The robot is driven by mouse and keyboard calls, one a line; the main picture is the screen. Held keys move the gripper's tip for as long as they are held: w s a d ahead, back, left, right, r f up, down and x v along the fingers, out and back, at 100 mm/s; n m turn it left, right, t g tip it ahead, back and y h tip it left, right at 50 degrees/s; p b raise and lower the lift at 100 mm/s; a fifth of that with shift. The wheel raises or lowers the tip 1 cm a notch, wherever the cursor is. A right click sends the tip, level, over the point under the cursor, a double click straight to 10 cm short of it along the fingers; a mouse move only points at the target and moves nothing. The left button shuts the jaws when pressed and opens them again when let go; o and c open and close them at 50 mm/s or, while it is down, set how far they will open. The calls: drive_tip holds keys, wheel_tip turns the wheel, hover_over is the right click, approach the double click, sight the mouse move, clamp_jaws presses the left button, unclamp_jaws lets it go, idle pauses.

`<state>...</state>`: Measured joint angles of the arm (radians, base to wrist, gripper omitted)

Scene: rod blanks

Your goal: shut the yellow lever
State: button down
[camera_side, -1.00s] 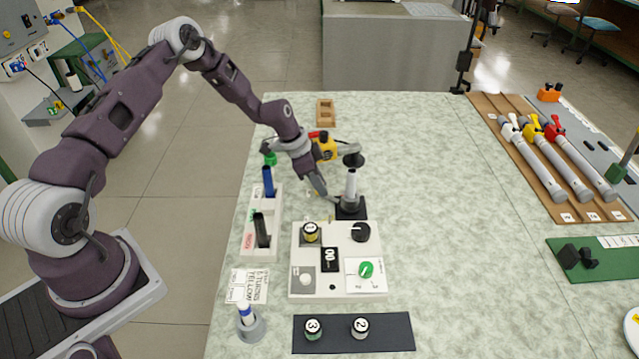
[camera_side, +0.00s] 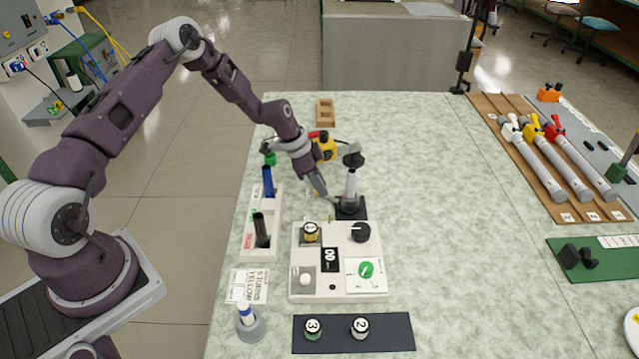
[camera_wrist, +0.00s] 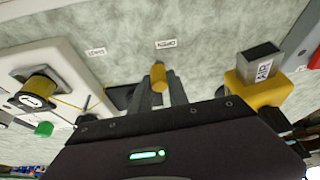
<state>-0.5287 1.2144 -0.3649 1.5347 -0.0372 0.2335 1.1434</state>
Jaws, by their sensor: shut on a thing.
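In the wrist view a yellow-orange knob (camera_wrist: 158,77), which looks like the end of the yellow lever, stands between the fingers of my gripper (camera_wrist: 160,88). The fingers are closed on it. In the side view my gripper (camera_side: 325,195) reaches down beside the black base of an upright grey post, behind the white panel. The lever is mostly hidden there by my gripper. Two small white labels lie on the table in the wrist view: one (camera_wrist: 166,43) seems to read OPEN, just beyond the knob, and the other (camera_wrist: 96,51) lies to its left.
The white panel (camera_side: 312,281) with knobs is just in front of my gripper. The upright post (camera_side: 351,185) stands close at its right. A white rack (camera_side: 248,240) with blue and black rods is at left. Pipes with coloured handles (camera_side: 534,127) lie far right; the table's middle is clear.

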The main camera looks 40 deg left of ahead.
idle(0.7)
drive_tip(key=s+n, duration=0.1)
drive_tip(key=s+d+n+y, duration=0.1)
drive_tip(key=n, duration=0.1)
drive_tip(key=shift+s, duration=0.15)
drive_tip(key=s+n, duration=0.1)
drive_tip(key=d+n+t+y, duration=0.1)
drive_tip(key=shift+s+d+n, duration=0.2)
drive_tip(key=shift+s+n, duration=0.15)
drive_tip(key=shift+n, duration=0.05)
drive_tip(key=d+n, duration=0.1)
drive_tip(key=s+d+n+y, duration=0.1)
drive_tip(key=n, duration=0.1)
drive_tip(key=shift+s, duration=0.25)
drive_tip(key=shift+s+d+n+y, duration=0.2)
drive_tip(key=shift+d+n+y, duration=0.2)
drive_tip(key=shift+n, duration=0.35)
drive_tip(key=shift+s+d+n+y, duration=0.15)
drive_tip(key=shift+d+n+y, duration=0.15)
drive_tip(key=shift+d+n, duration=0.35)
drive_tip(key=shift+a, duration=0.15)
drive_tip(key=c, duration=1.3)
unclamp_jaws()
drive_tip(key=shift+o, duration=0.2)
